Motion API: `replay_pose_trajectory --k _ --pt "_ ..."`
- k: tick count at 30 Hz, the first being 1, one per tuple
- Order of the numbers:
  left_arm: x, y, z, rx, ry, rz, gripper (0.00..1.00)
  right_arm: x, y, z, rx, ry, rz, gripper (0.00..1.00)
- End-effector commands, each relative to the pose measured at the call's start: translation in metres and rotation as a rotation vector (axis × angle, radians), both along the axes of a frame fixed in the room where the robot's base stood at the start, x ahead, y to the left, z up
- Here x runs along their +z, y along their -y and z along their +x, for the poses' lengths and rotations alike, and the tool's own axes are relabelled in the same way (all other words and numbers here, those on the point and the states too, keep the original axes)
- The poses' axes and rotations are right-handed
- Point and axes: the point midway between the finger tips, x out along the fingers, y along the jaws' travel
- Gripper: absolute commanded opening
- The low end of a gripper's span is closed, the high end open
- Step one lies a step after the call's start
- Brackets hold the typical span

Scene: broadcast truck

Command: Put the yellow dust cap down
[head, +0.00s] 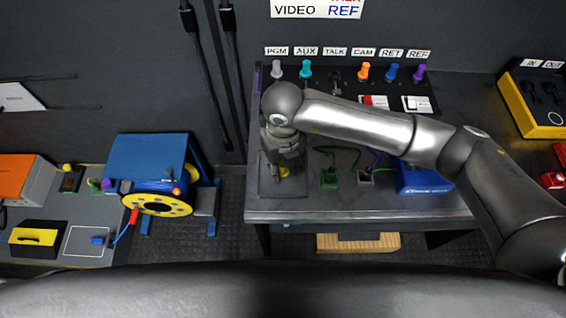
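The yellow dust cap (284,171) is a small yellow spot at the fingertips of my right gripper (282,165). The gripper points down over a dark grey mat (275,188) at the left of the bench. The gripper body partly hides the cap. The fingers are too small and dark to tell whether they close on the cap, or whether it touches the mat. My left gripper is not in view.
My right arm crosses above the grey bench (350,204). Coloured plugs, such as an orange one (364,71), line its back. Cables with a green connector (329,178) and a blue box (419,179) lie right of the mat. A cable reel (158,205) stands left.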

Motion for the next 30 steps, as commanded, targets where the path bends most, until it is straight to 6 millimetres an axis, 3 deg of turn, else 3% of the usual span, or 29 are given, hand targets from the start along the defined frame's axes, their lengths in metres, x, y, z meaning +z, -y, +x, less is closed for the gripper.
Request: replay_pose_trajectory --k 13,24,30 --pt "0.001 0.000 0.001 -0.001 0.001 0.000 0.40 0.009 0.000 0.001 0.000 0.003 0.001 0.35" --pt "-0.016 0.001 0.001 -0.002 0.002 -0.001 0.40 0.086 0.000 0.001 0.001 0.005 0.002 0.35" --pt "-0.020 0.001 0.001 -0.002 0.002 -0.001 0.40 0.114 0.000 0.000 0.000 0.002 0.000 0.35"
